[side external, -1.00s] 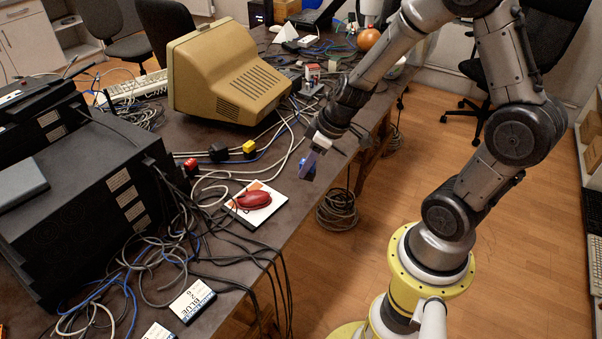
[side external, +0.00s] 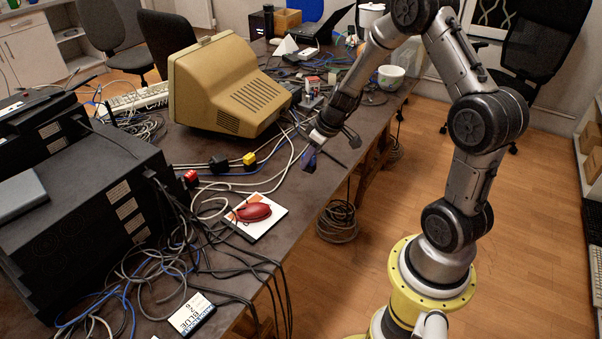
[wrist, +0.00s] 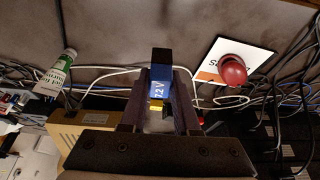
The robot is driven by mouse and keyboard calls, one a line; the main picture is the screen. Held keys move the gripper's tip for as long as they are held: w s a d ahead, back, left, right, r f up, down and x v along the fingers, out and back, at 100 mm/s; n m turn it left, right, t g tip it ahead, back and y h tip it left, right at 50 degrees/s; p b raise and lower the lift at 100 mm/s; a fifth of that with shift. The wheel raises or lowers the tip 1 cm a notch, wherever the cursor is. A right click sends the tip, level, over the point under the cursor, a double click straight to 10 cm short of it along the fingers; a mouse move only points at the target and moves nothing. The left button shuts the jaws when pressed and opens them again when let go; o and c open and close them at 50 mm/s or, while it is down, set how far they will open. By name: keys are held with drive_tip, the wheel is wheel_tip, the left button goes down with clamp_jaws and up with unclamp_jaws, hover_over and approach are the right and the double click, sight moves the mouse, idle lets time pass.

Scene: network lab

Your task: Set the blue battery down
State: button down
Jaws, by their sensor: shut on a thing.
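The blue battery (wrist: 161,75) is upright in the wrist view, dark at its top end and marked "7.2 V". My gripper (wrist: 160,100) is shut on it, with a finger on each side. In the side external view, my gripper (side external: 318,137) is near the table's right edge, right of the beige monitor. The battery (side external: 310,160) shows there as a small dark blue shape below the fingers. I cannot tell whether its lower end touches the table (side external: 300,200).
A red mouse (side external: 253,212) lies on a white card left of the gripper. The beige monitor (side external: 225,85) stands behind. Cables with red, black and yellow plugs (side external: 249,159) run nearby. A white card marked BLUE (side external: 192,313) lies at the front. Bare tabletop lies beside the edge.

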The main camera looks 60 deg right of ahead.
drive_tip(key=w+f, duration=0.1)
drive_tip(key=w+d+f, duration=0.1)
drive_tip(key=f, duration=0.1)
drive_tip(key=w+f, duration=0.1)
drive_tip(key=shift+w+d+f, duration=0.15)
drive_tip(key=shift+d+f, duration=0.1)
drive_tip(key=shift+f, duration=0.1)
drive_tip(key=shift+w+f, duration=0.15)
drive_tip(key=shift+f, duration=1.45)
drive_tip(key=shift+f, duration=0.1)
drive_tip(key=shift+f, duration=0.1)
drive_tip(key=c, duration=0.6)
unclamp_jaws()
drive_tip(key=shift+c, duration=0.2)
